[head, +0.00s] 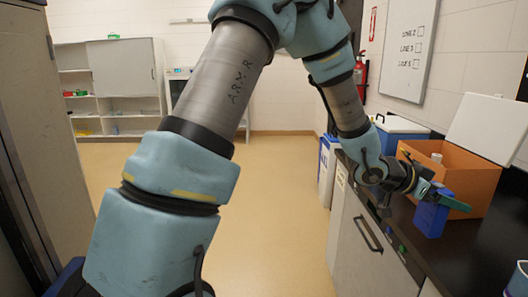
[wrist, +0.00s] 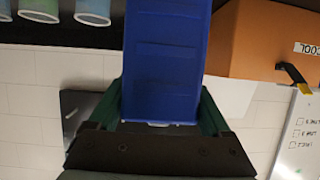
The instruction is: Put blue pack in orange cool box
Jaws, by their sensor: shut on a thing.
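My gripper (head: 437,196) is shut on the blue pack (head: 431,218), a flat blue block. In the head view the pack hangs upright in front of the orange cool box (head: 470,183), outside it; I cannot tell whether its base touches the dark counter. The box's white lid (head: 490,126) is open and tilted back. A white-topped item (head: 437,157) shows inside the box.
The black counter (head: 470,258) runs along the right. A blue box with a white lid (head: 400,126) stands behind the orange one. Several pale cups show at the wrist view's top left, one of them bluish (wrist: 93,10). The floor (head: 280,200) is clear.

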